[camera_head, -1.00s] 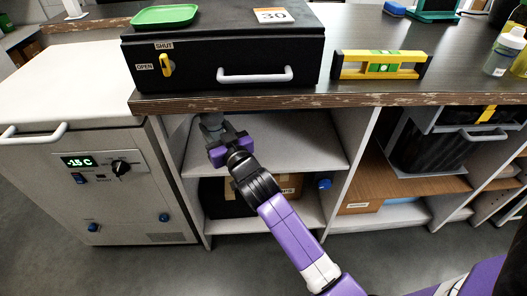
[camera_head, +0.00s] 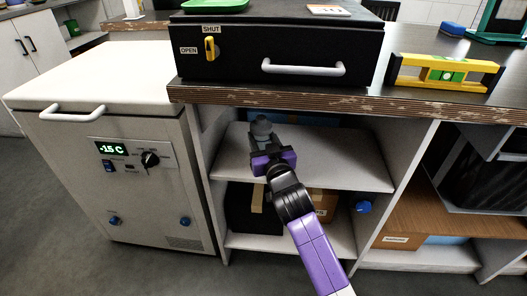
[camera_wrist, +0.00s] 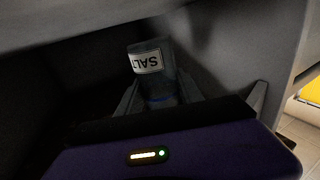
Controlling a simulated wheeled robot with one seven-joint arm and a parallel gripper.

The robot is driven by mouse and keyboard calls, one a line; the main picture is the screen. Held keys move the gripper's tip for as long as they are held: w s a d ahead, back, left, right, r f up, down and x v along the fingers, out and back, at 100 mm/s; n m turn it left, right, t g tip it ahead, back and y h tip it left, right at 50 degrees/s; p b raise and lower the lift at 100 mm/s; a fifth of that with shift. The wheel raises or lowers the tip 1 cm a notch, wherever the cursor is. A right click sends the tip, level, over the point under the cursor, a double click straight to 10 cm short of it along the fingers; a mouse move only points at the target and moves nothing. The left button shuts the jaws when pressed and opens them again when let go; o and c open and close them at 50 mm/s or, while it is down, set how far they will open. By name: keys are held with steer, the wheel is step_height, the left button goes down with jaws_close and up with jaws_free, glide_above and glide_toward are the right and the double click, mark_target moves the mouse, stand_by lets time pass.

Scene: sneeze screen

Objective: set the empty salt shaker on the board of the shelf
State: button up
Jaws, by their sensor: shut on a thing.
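The salt shaker (camera_wrist: 150,62) is a grey see-through cylinder with a white label reading SALT, upside down in the wrist view. Its grey top also shows in the head view (camera_head: 261,128). My gripper (camera_head: 265,148) is shut on the shaker, inside the open shelf bay under the counter. The shelf board (camera_head: 335,165) is pale grey and lies below and around the gripper. Whether the shaker's base touches the board is hidden behind the gripper.
A counter edge (camera_head: 300,98) overhangs the bay, with a black box (camera_head: 270,48) and a yellow level (camera_head: 445,72) on top. A white freezer (camera_head: 140,150) stands left. The board's right part is clear.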

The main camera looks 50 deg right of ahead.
mark_target(262, 148)
steer(key=shift+f+b, duration=0.6)
steer(key=shift+f, duration=1.3)
steer(key=shift+f, duration=0.15)
steer(key=o, duration=1.4)
